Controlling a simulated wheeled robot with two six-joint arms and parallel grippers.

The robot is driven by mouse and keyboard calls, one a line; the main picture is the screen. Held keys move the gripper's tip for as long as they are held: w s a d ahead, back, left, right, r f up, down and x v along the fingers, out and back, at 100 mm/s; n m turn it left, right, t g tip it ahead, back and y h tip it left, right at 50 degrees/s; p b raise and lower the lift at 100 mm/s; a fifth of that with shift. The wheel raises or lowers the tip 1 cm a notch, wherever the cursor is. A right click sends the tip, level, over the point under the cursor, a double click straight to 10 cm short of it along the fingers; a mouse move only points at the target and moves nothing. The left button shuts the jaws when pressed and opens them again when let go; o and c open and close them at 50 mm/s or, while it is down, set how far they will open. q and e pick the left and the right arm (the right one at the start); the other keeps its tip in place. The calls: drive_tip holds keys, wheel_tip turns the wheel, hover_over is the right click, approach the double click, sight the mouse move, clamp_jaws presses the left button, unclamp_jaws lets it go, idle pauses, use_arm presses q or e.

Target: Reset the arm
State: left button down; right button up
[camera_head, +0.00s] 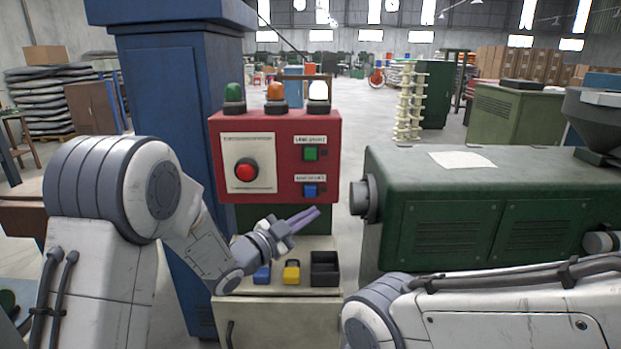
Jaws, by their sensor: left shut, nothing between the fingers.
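My left arm (110,200) comes in from the left and bends down toward the middle. My left gripper (305,217) is shut and empty, its purple-grey fingers pointing right. It hangs in front of the lower part of a red control box (225,180), above a small cabinet top. My right arm (500,310) crosses the lower right corner. Its gripper is out of the picture.
A yellow padlock (291,274) and a black bin (325,268) stand on the cabinet (280,318). A green machine (480,190) stands right, a blue column (165,100) left.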

use_arm(q)
drive_tip(key=s+a+f+n+g+y, duration=0.1)
drive_tip(key=s+f+n+g+y, duration=0.1)
drive_tip(key=s, duration=1)
drive_tip(key=s+a+f+n+g+y, duration=0.1)
drive_tip(key=s+f+n+g+y, duration=0.2)
drive_tip(key=s+g, duration=0.4)
drive_tip(key=s+a+f+n+g+y, duration=0.2)
drive_tip(key=s+y, duration=0.4)
drive_tip(key=s, duration=1.3)
wheel_tip(320, 180, down, 2)
drive_tip(key=n+g, duration=0.1)
drive_tip(key=g, duration=0.1)
drive_tip(key=shift+f+g+y, duration=0.25)
drive_tip(key=shift+g+y, duration=0.05)
drive_tip(key=shift+a, duration=0.1)
